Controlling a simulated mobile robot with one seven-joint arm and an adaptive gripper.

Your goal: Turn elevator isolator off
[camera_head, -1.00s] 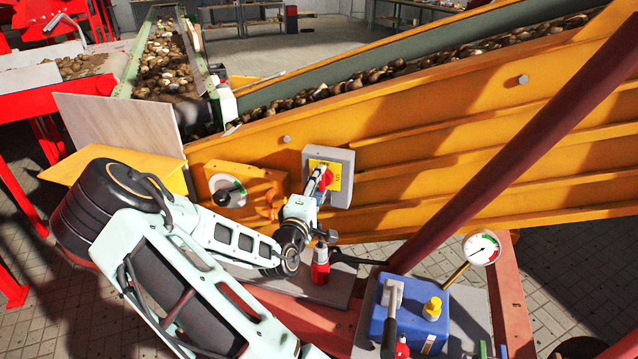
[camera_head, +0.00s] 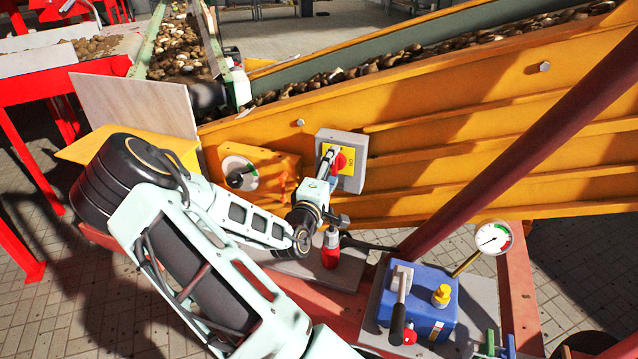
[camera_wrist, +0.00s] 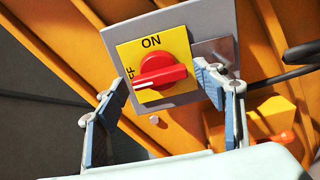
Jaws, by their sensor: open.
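The elevator isolator (camera_head: 355,178) is a grey box with a yellow plate and a red knob, fixed to the orange elevator side. In the wrist view, its red knob (camera_wrist: 162,72) lies nearly level across the plate. ON stands above the knob and OFF at its left, near the handle's left end; OFF is partly hidden. My gripper (camera_wrist: 155,82) is open, with one finger on the left and one on the right of the knob. The right fingertip overlaps the plate's right edge; I cannot tell whether it touches. In the head view, my gripper (camera_head: 328,160) is in front of the box.
A white round dial switch (camera_head: 240,172) is left of the isolator. A blue pump unit (camera_head: 430,308) and pressure gauge (camera_head: 493,237) are at the lower right. A dark red bar (camera_head: 520,150) crosses the right side.

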